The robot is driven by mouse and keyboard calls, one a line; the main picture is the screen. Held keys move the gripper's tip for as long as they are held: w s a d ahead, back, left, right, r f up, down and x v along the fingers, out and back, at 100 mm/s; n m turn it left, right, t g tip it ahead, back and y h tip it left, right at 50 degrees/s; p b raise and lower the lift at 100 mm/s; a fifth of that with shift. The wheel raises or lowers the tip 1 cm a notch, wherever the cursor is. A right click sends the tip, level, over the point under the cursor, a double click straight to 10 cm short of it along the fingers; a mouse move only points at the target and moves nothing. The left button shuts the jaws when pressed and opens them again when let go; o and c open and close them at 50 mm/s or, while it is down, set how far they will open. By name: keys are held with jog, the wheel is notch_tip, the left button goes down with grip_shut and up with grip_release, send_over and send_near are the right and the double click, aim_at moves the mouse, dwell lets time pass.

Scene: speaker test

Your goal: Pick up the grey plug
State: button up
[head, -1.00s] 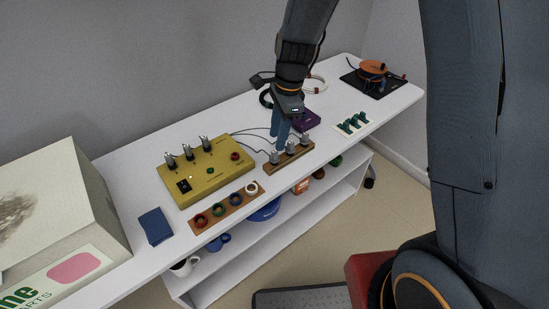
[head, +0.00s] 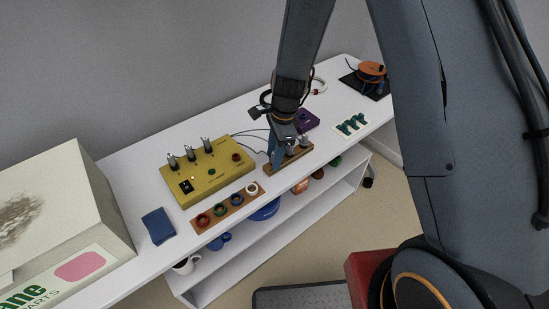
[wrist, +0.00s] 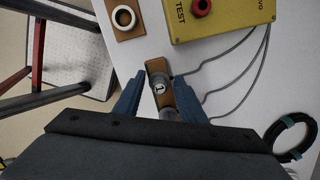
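Grey plugs stand upright in a small brown wooden rack (wrist: 154,65). In the wrist view one grey plug (wrist: 160,88) with a "1" on its top sits between the fingers of my gripper (wrist: 160,78). The fingers are apart, one on each side, with a gap visible at the tips. A second plug (wrist: 167,113) behind it is partly hidden by my gripper. In the head view my gripper (head: 275,152) is down at the left end of the rack (head: 298,158) and hides the plug there. Another plug (head: 304,141) shows at the rack's right end.
A purple box (head: 307,119) and green pieces (head: 351,124) are to the right. The table's front edge is close.

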jog(key=shift+c, duration=0.3)
jog(key=c, duration=0.9)
jog(key=shift+o, duration=0.2)
jog(key=shift+r, duration=0.15)
notch_tip(320, 180, up, 10)
jog(key=shift+f+b, duration=0.1)
jog(key=shift+b, duration=0.8)
notch_tip(320, 180, up, 4)
jog(key=p, duration=0.4)
